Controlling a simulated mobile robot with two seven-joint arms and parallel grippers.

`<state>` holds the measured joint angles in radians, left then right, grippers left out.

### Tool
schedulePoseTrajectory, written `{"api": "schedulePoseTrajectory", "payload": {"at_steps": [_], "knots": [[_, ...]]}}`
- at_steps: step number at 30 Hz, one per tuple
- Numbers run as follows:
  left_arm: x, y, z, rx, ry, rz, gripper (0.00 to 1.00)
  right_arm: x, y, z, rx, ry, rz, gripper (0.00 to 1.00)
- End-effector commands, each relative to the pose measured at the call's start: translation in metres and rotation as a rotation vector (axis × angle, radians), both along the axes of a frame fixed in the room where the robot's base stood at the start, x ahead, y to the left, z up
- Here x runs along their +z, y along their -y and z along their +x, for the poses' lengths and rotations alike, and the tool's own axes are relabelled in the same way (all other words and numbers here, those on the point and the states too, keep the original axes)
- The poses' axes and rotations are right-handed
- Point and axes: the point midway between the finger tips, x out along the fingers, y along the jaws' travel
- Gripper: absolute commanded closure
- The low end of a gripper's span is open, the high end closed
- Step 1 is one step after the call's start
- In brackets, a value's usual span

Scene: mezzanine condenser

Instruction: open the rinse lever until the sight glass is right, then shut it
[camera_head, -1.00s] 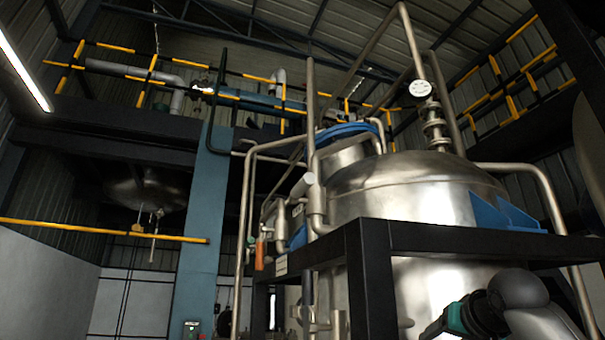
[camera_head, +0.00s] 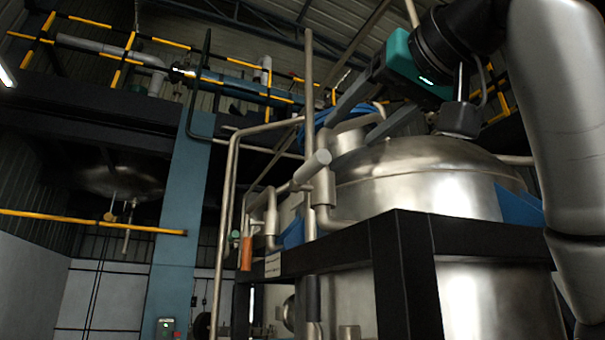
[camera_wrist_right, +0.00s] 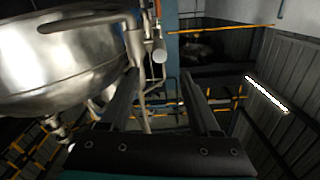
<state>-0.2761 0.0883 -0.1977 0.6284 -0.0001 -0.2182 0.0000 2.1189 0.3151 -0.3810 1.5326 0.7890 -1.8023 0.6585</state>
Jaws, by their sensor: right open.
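A lever-like handle with an orange grip (camera_head: 247,253) hangs beside the pipework left of the steel tank, with a small label plate (camera_head: 273,264) to its right. I cannot tell for certain that it is the rinse lever. A pale, round-ended cylinder (camera_head: 312,170) sits on the pipes above it; I cannot tell whether it is the sight glass. My right gripper (camera_head: 350,127) is open and empty, in front of the tank's top and apart from the handle. Its two spread fingers also show in the right wrist view (camera_wrist_right: 160,75). My left gripper is out of view.
The steel tank (camera_head: 415,178) stands behind a black frame (camera_head: 405,265), whose beam crosses in front. Upright pipes (camera_head: 228,215) stand left of the handle. A blue column (camera_head: 181,220) and a yellow bar (camera_head: 90,222) are further left.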

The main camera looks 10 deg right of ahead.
Motion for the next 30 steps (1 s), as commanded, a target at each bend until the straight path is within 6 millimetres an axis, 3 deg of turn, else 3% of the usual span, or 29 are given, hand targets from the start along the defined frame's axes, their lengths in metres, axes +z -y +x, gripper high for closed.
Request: {"api": "schedulePoseTrajectory", "payload": {"at_steps": [3, 8, 19, 24, 30], "knots": [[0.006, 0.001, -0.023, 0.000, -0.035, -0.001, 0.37, 0.001, -0.005, 0.016, -0.001, -0.006, -0.002, 0.37], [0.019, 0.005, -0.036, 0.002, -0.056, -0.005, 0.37, 0.001, -0.015, 0.048, -0.001, -0.008, -0.003, 0.37], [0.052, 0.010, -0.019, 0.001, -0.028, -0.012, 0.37, 0.002, -0.038, 0.119, -0.001, -0.005, -0.001, 0.37], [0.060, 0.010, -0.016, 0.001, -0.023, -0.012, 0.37, 0.001, -0.044, 0.136, 0.000, -0.003, 0.000, 0.37], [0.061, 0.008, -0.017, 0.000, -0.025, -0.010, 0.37, -0.001, -0.046, 0.142, -0.001, -0.002, -0.001, 0.37]]}}
